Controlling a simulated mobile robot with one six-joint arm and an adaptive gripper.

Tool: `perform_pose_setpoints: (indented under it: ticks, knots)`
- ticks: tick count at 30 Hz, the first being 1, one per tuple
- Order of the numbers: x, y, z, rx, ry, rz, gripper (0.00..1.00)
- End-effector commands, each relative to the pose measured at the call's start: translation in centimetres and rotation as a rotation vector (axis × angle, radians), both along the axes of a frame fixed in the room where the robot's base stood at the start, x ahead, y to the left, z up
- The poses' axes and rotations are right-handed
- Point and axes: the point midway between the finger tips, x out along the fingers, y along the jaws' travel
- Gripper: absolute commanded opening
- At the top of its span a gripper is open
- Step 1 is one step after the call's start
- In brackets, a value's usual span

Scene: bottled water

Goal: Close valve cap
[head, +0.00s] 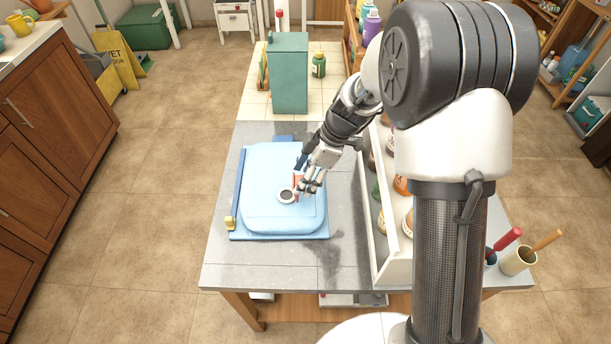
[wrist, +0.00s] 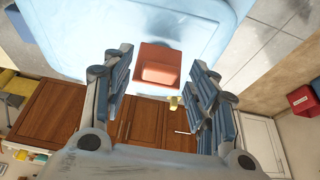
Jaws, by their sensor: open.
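A light-blue water container (head: 262,215) lies flat on the grey worktop, and its pale blue surface fills the top of the wrist view (wrist: 95,25). Near its middle is a round valve (head: 287,195) with a pale rim and a dark centre. An orange-red cap piece (wrist: 160,65) shows between my fingers in the wrist view; in the head view only a little red shows beside the valve. My gripper (head: 308,188) is open at the right side of the valve. Its fingers (wrist: 161,78) flank the cap with gaps visible; depth to it is unclear.
A white rack (head: 392,255) with bottles runs along the right of the worktop (head: 290,262). A green box (head: 288,75) stands on the tiled part behind. A blue bar with a yellow end (head: 238,190) lies along the container's left edge. The worktop's front is clear.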

Motion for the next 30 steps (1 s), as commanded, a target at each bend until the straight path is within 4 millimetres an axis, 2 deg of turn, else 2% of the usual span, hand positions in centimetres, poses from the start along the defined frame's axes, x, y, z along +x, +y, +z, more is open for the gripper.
perform_pose_setpoints:
  ticks: [5, 24, 30]
  knots:
    - [0.0, -0.01, 0.03, 0.0, 0.0, 0.0, 0.53]
    - [0.0, -0.02, 0.03, 0.0, 0.0, 0.0, 0.1]
    - [0.0, 0.09, 0.15, -0.01, 0.0, 0.001, 0.09]
